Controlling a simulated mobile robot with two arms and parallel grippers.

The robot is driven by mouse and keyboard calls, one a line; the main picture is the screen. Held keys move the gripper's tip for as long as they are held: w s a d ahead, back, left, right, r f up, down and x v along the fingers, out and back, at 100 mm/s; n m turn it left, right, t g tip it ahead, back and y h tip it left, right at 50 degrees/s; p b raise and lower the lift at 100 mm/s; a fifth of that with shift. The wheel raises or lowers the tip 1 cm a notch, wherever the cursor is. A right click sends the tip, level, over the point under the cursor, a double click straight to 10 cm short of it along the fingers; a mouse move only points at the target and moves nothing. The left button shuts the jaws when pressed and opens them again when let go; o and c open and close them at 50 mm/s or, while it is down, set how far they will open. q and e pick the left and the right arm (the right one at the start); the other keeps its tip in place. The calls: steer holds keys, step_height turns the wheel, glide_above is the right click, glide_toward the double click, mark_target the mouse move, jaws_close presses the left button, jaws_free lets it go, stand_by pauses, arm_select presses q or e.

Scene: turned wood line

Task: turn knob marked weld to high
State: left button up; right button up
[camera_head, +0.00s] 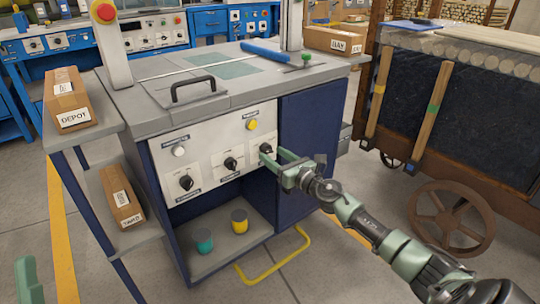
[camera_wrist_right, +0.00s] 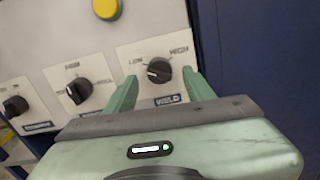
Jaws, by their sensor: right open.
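The black weld knob (camera_wrist_right: 158,70) sits on a white plate marked LOW at left, HIGH at right and WELD below. Its pale pointer mark faces left, on the LOW side. A green piece at the lower left of the head view looks like part of my left gripper (camera_head: 27,280).
Left of the weld knob are two more black knobs (camera_wrist_right: 72,92) (camera_wrist_right: 15,106). A yellow button (camera_head: 251,125) is above and a white one (camera_head: 179,151) is at upper left. A blue cabinet side (camera_head: 312,140) stands right of the panel. A wheeled cart (camera_head: 460,110) is farther right.

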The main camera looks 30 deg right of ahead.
arm_select(q)
steer(key=shift+s+a+r+t, duration=0.1)
steer(key=shift+s+r+t, duration=0.3)
steer(key=shift+s+r, duration=0.1)
arm_select(e)
steer(key=shift+w+a, duration=0.1)
steer(key=shift+w, duration=0.9)
jaws_close()
arm_select(q)
steer(key=shift+w, duration=0.1)
